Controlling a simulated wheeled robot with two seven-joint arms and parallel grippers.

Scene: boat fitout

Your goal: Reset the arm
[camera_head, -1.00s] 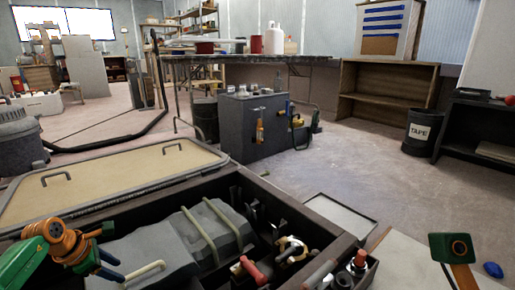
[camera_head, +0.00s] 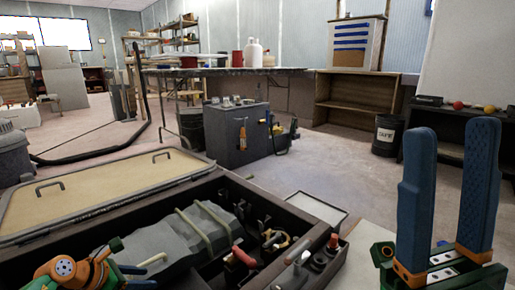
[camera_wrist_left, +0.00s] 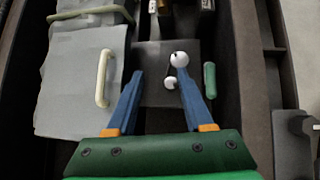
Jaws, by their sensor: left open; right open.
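My left gripper (camera_head: 140,276) is low at the left in the head view, over the open dark bin. In the left wrist view its two blue fingers (camera_wrist_left: 160,76) stand apart with nothing held. My right gripper (camera_head: 451,130) is large at the lower right of the head view. Its blue fingers point up, wide apart, with nothing between them.
The dark bin (camera_head: 290,212) holds a grey case (camera_head: 178,238) with cream handles, which also shows in the left wrist view (camera_wrist_left: 80,85), and several tools. A beige lid (camera_head: 110,190) lies behind it. A grey cabinet (camera_head: 232,135) and a black can (camera_head: 388,135) stand beyond. Open floor lies between.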

